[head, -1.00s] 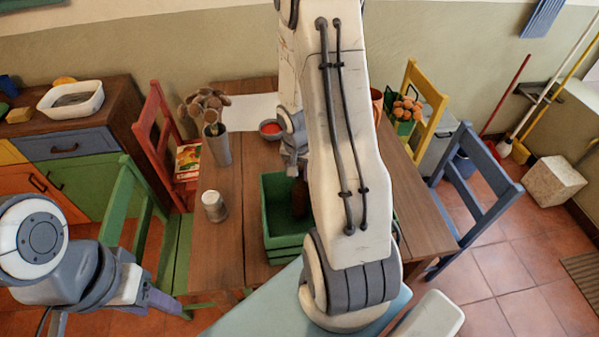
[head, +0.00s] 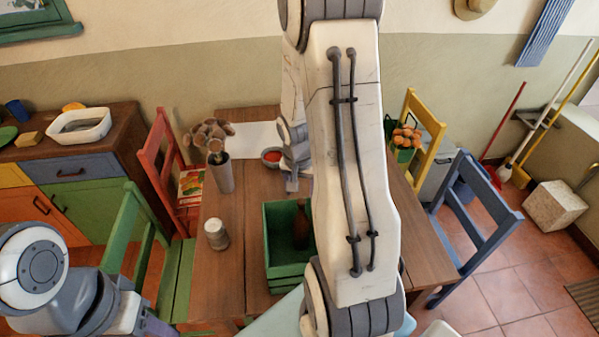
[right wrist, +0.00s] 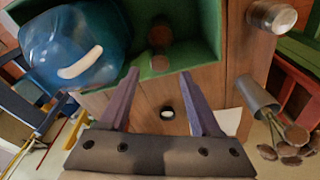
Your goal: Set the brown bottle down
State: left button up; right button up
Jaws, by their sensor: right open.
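My right gripper (head: 292,184) is open and empty, behind the crate's far edge in the head view. Its two fingers spread wide in the right wrist view (right wrist: 160,75). My right arm covers the crate's right part in the head view. My left gripper (head: 158,326) is barely in at the lower left, and its jaws do not show clearly.
A grey vase with dried flowers (head: 222,176) and a bowl with red contents (head: 272,158) stand farther back. Chairs surround the table. The tabletop between can and crate is clear.

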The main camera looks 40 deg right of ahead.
notch_tip(320, 180, up, 7)
jog(key=s+a+r+n+y, duration=0.15)
jog(key=a+n, duration=0.25)
jog(key=a, duration=0.5)
jog(key=s+a+r+n, duration=0.15)
jog(key=a+n, duration=0.25)
jog(key=a, duration=0.5)
jog(key=s+a+r+n+g, duration=0.1)
jog(key=s+a+r+n, duration=0.2)
jog(key=s+a+n, duration=0.7)
jog(key=s+a+y, duration=0.1)
jog(key=s+a, duration=0.1)
jog(key=s, duration=0.1)
jog(key=shift+s+a+b, duration=0.2)
jog(key=shift+a+b, duration=0.15)
jog(key=shift+f, duration=0.1)
